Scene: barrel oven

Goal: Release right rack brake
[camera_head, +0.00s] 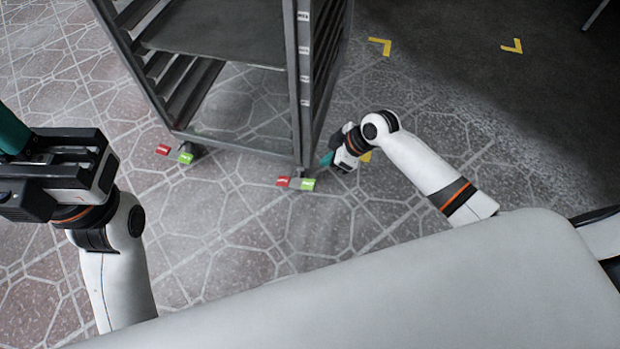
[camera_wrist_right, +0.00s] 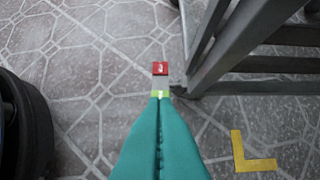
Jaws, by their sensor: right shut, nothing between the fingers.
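The rack's right brake (camera_head: 295,183) sits at the foot of the near right post, with a red tab on its left and a green tab on its right. My right gripper (camera_head: 327,159) is shut and empty, just right of the post and close to the green tab. In the right wrist view, the shut teal fingertips (camera_wrist_right: 159,100) reach the lower edge of the green tab (camera_wrist_right: 160,93), with the red tab (camera_wrist_right: 160,68) beyond. I cannot tell whether they touch. My left gripper (camera_head: 14,132) is at the left edge, its fingertips cut off.
The tall metal rack (camera_head: 298,95) stands on patterned tiles, with a tray (camera_head: 225,40) on it. Its left brake (camera_head: 175,154) has red and green tabs too. Yellow floor marks (camera_head: 380,46) lie to the right. The floor in front of the rack is clear.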

